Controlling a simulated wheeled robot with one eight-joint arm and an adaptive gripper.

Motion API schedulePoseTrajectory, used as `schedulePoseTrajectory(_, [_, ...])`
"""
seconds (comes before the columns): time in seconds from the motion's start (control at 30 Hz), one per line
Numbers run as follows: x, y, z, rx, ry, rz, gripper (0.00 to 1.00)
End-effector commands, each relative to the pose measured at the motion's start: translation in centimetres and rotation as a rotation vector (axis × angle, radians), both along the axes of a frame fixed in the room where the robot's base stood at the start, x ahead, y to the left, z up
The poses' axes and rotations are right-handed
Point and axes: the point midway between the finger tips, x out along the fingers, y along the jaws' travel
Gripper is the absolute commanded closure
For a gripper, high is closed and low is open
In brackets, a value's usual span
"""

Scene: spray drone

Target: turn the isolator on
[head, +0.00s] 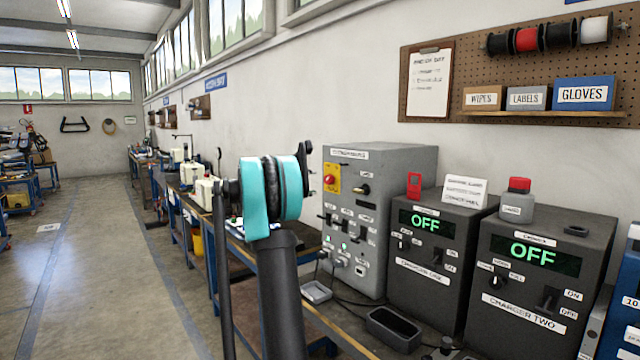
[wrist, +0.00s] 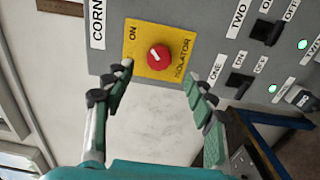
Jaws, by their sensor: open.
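The isolator is a red rotary knob (wrist: 159,57) on a yellow plate (wrist: 178,38) marked ON and ISOLATOR, on the face of a grey cabinet (wrist: 110,62). A short white mark on the knob points toward the ON side in the wrist view. In the head view the knob (head: 329,180) is at the cabinet's upper left. My gripper (wrist: 160,70) is open and empty, facing the plate. Its fingers show either side of the knob, with no visible contact. In the head view my teal and black arm stands left of the cabinet; the fingertips cannot be made out there.
Black switches (wrist: 265,32) and green lamps are beside the plate. Two dark chargers (head: 435,255) reading OFF stand right of the cabinet, with a black tray (head: 394,328) in front. A pegboard (head: 450,60) hangs above. Open floor (head: 110,260) lies at the left.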

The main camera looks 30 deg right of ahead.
Motion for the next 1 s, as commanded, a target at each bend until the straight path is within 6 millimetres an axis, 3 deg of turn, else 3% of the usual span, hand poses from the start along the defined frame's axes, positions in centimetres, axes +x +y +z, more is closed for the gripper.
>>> schedulePoseTrajectory(0.1, [-0.1,2.1,0.0,0.0,0.0,0.002,0.44])
schedulePoseTrajectory(0.3, [-0.3,3.8,0.0,0.0,0.0,0.0,0.44])
schedulePoseTrajectory(0.87, [-0.4,4.0,0.0,0.001,0.0,-0.001,0.44])
schedulePoseTrajectory(1.0, [-1.4,4.8,-1.3,0.048,-0.009,0.009,0.44])
